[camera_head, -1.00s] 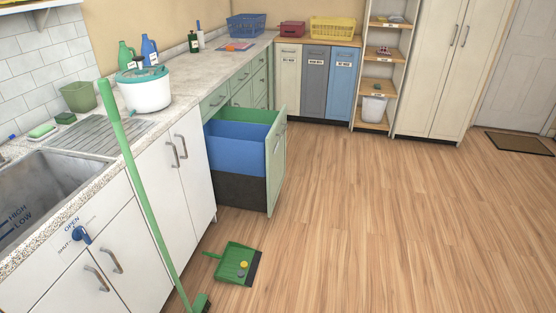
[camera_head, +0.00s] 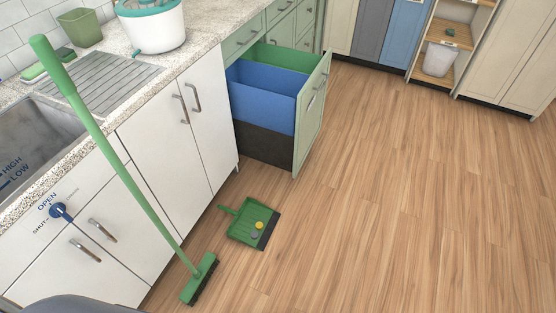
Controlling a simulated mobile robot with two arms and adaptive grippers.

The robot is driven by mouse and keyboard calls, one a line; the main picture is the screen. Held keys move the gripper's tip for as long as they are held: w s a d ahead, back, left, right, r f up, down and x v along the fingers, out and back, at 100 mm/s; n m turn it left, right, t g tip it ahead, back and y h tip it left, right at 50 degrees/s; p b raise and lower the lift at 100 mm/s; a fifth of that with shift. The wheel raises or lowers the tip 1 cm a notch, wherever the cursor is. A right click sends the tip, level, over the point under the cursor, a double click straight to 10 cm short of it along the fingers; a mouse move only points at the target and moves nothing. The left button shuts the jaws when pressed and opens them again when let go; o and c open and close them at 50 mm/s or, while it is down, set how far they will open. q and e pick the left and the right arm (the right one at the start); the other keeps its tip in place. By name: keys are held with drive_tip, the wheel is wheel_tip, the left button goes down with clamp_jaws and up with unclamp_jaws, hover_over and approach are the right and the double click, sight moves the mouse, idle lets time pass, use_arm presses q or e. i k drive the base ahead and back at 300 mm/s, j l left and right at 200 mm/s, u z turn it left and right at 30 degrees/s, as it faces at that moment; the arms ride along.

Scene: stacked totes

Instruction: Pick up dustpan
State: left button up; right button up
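The green dustpan (camera_head: 247,224) lies flat on the wooden floor in front of the white cabinets. Its short handle points to the upper left, toward the cabinets, and its dark lip faces right. A yellow round piece (camera_head: 260,225) and a grey round piece (camera_head: 254,236) lie in it. Neither of my grippers shows in the head view, so I cannot see what they hold.
A green broom (camera_head: 148,205) leans against the counter, its head on the floor left of the dustpan. An open drawer (camera_head: 312,112) with blue (camera_head: 268,100) and dark bins juts out behind the dustpan. The floor (camera_head: 400,200) to the right is clear.

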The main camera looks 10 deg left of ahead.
sight(244, 218)
drive_tip(key=i+u, duration=0.1)
drive_tip(key=u, duration=0.35)
drive_tip(key=i+l+u, duration=0.1)
drive_tip(key=u, duration=0.35)
